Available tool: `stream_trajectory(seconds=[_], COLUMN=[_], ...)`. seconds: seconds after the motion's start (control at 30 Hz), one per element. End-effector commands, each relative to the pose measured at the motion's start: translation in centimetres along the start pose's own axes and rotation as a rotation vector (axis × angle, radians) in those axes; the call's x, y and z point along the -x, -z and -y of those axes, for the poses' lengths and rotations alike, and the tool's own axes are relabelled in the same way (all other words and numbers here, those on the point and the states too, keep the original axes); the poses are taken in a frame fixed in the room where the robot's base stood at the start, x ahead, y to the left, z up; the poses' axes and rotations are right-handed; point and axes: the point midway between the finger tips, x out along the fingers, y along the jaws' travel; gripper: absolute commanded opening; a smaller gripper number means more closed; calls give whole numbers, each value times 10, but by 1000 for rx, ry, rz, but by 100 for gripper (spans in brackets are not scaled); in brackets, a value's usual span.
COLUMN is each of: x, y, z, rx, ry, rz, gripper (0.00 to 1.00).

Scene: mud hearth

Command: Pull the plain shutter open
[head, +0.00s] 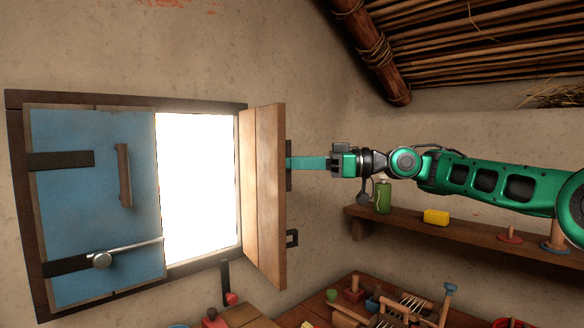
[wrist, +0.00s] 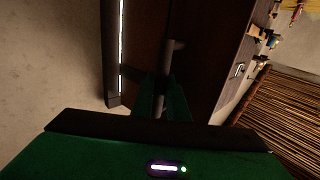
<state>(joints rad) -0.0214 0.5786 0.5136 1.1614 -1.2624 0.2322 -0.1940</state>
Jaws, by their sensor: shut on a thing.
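The plain shutter (head: 263,190) is bare wood and stands swung out from the right side of the window frame, showing bright light in the opening. My gripper (head: 293,163) reaches in from the right behind the plain shutter, and its tips are partly hidden by the shutter's edge. In the wrist view my gripper (wrist: 162,100) is shut on the shutter's handle (wrist: 172,50), a dark bar on the shutter's dark face (wrist: 210,50). A blue shutter (head: 90,215) with a wooden handle and a metal bar covers the left half of the window.
A wall shelf (head: 460,232) at the right holds a green bottle (head: 383,197), a yellow block (head: 436,217) and other small things. Below stands a wooden table (head: 322,310) with several items. A thatched roof with a beam (head: 375,50) slopes overhead.

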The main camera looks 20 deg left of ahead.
Motion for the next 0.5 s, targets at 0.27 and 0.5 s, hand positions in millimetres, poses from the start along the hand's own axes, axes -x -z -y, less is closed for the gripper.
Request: stream_trajectory(seconds=[0.27,0.5], x=[-1,0], y=[0,0], z=[0,0], rx=[0,0], ry=[-1,0], rz=[0,1], gripper=[33,33])
